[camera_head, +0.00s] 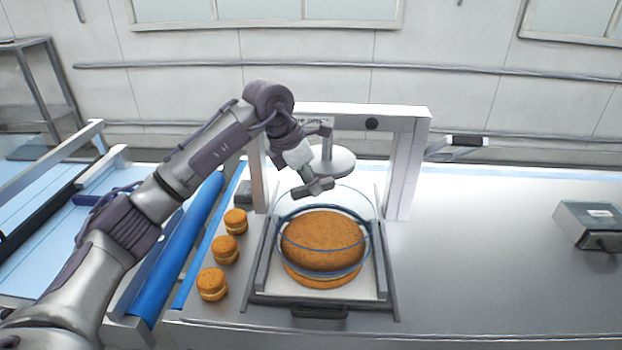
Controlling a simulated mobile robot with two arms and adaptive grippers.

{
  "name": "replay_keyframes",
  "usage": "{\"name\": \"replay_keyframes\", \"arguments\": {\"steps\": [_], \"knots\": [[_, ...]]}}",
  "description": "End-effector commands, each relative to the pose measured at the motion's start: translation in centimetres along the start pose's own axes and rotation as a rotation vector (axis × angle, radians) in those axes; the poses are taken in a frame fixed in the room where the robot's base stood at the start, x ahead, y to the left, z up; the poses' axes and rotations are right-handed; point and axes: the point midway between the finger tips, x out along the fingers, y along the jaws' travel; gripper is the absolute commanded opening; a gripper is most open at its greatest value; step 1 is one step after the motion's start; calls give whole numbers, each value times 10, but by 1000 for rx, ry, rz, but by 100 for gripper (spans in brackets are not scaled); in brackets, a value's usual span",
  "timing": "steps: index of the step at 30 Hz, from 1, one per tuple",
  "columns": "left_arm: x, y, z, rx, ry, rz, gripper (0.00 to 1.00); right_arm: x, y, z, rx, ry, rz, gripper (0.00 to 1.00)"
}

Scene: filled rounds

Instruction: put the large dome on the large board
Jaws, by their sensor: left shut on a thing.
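The large dome (368,212) is clear, with thin dark blue rings. It surrounds a large brown filled round (322,238) in the middle of the bench. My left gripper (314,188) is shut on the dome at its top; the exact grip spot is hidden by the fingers. The pale board (278,288) lies under the round, inside a grey-railed frame. I cannot tell whether the dome's lower edge touches the board. My right gripper is not in view.
A white press frame (405,165) with a round plate (330,160) stands right behind the dome. Several small filled rounds (225,250) are in a row at left. A grey box (592,225) stands at far right. The bench (480,260) between is clear.

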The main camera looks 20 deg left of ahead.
Motion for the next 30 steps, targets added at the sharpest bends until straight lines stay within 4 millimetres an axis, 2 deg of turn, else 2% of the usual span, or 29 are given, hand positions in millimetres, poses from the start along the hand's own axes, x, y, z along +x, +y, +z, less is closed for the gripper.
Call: {"name": "replay_keyframes", "arguments": {"steps": [3, 15, 30], "knots": [[14, 0, -6, 0, 1, -1, 0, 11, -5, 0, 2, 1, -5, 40], [42, 0, -18, 0, 0, -1, 0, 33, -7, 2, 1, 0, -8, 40], [48, 0, -20, 0, 0, 0, 0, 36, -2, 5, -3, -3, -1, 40]]}}
